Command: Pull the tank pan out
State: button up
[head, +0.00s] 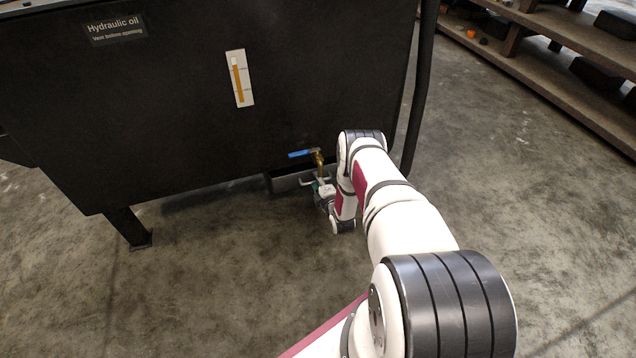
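The tank pan (284,184) is a grey, shallow tray on the floor under the black hydraulic oil tank (150,110). Its front wall shows, and a pale handle (306,181) stands out from it. My gripper (319,189) is low at the pan's front, close to the handle. The gripper is small in the picture and partly hidden by my arm, so I cannot tell whether its fingers are open or shut, or touch the handle. The pan's right end is hidden behind my arm.
A brass drain valve with a blue lever (302,153) hangs just above the pan. A tank leg (128,228) stands at left, and a dark vertical pipe (420,90) runs at right. Wooden shelving (560,85) is at upper right. The concrete floor in front is clear.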

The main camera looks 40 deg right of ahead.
grip_shut()
